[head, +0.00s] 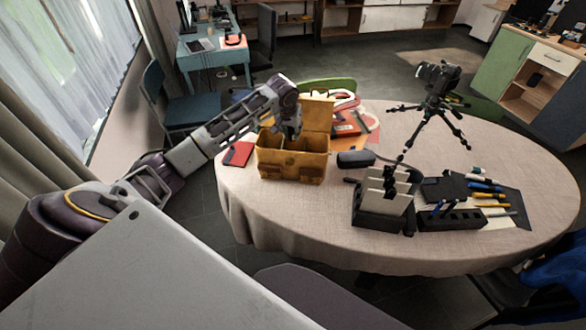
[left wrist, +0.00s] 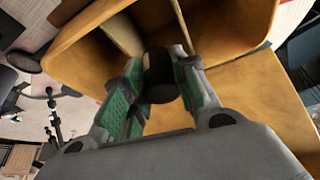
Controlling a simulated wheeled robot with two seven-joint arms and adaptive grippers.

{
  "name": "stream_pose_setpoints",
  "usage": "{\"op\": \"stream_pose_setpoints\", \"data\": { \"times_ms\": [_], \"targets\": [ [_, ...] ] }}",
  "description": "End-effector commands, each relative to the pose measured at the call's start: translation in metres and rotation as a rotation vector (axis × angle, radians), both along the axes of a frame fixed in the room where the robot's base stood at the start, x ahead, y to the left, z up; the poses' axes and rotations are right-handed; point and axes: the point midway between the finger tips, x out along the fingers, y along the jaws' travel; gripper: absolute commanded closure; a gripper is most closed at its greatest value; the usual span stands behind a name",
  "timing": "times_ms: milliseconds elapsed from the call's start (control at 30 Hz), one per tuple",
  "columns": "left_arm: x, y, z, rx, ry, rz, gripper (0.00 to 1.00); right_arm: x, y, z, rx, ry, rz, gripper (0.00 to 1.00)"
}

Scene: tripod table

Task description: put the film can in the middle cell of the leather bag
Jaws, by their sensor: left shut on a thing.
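The leather bag (head: 290,168) is tan and open, with its lid (head: 317,113) raised, and stands on the left part of the round table. My left gripper (head: 291,136) reaches down at the bag's open top. In the left wrist view my left gripper (left wrist: 158,88) is shut on the film can (left wrist: 160,72), a small black cylinder between the green finger pads. Behind the can the bag's tan walls (left wrist: 85,60) and a pale divider (left wrist: 122,35) show. I cannot tell how deep the can is. In the head view the can is hidden. My right gripper is not in view.
A red notebook (head: 238,154) lies left of the bag. Right of it lie a dark case (head: 356,158), a black holder with white cards (head: 381,216) and a pen block (head: 452,218). A camera on a tripod (head: 437,105) stands at the back right. The table's front left is clear.

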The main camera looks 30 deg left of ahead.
Motion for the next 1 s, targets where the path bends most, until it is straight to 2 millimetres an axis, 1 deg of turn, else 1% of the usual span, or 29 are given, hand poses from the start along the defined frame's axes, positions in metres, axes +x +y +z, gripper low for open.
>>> {"op": "stream_pose_setpoints", "data": {
  "times_ms": [467,567,667,900,1000],
  "targets": [
    [0.000,-0.001,0.000,0.000,0.001,-0.015,0.91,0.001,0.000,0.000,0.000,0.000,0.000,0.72],
    [0.000,-0.001,-0.003,-0.001,0.001,-0.014,0.91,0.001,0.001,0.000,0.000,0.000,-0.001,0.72],
    [0.000,0.000,-0.010,0.000,0.003,-0.014,0.91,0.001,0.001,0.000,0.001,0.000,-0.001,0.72],
    [0.000,-0.001,-0.039,-0.001,0.003,-0.014,0.91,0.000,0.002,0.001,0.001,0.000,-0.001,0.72],
    [0.000,-0.001,-0.047,-0.001,0.002,-0.014,0.91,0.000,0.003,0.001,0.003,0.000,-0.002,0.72]
  ]
}}
